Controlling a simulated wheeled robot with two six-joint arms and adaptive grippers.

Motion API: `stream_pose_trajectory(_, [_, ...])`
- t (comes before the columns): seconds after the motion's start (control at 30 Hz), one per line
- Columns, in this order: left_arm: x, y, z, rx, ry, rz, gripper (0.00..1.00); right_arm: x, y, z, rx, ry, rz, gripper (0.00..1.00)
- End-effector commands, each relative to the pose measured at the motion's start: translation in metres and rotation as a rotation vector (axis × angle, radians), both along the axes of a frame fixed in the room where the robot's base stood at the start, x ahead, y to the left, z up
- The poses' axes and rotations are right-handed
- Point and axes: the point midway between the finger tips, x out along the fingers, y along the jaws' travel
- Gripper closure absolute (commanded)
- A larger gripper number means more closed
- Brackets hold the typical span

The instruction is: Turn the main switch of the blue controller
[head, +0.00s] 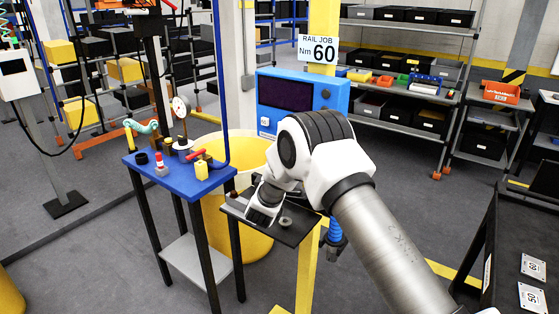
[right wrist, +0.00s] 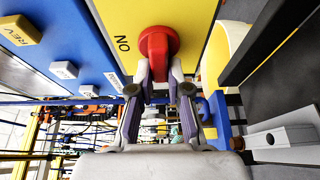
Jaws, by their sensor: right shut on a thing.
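The blue controller (head: 341,97) hangs on the yellow post, with a dark screen and a small round knob on its front. In the right wrist view its blue face (right wrist: 75,45) shows at the left, beside a yellow plate (right wrist: 112,22) with upside-down "ON" lettering. The red main switch (right wrist: 158,45) sits on this plate. My right gripper (right wrist: 159,78) is shut on the red switch's handle, one finger on each side. In the head view my right arm hides the switch and the fingertips. My left gripper is not in view.
A blue table (head: 180,170) with small parts stands left of the post, beside a yellow bin (head: 250,245). A dark shelf plate (head: 295,230) lies under my right wrist. A black rack (head: 510,240) is at the right. Shelves with bins line the back.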

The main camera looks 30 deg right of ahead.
Motion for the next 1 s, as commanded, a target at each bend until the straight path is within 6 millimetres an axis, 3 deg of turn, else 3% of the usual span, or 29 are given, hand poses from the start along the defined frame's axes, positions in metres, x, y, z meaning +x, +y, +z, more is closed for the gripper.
stream_pose_trajectory(0.5, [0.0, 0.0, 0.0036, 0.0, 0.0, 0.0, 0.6, -0.0008, -0.0025, 0.0002, -0.008, 0.018, -0.006, 1.0])
stream_pose_trajectory(0.53, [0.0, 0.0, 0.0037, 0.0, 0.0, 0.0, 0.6, -0.0008, -0.0025, 0.0002, -0.008, 0.018, -0.006, 0.76])
stream_pose_trajectory(0.6, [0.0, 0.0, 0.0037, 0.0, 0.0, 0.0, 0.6, -0.0006, -0.0025, 0.0004, -0.008, 0.018, -0.006, 0.58])
stream_pose_trajectory(1.0, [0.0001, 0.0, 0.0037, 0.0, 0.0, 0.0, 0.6, -0.0011, 0.0006, 0.0006, -0.008, 0.018, -0.002, 0.58])
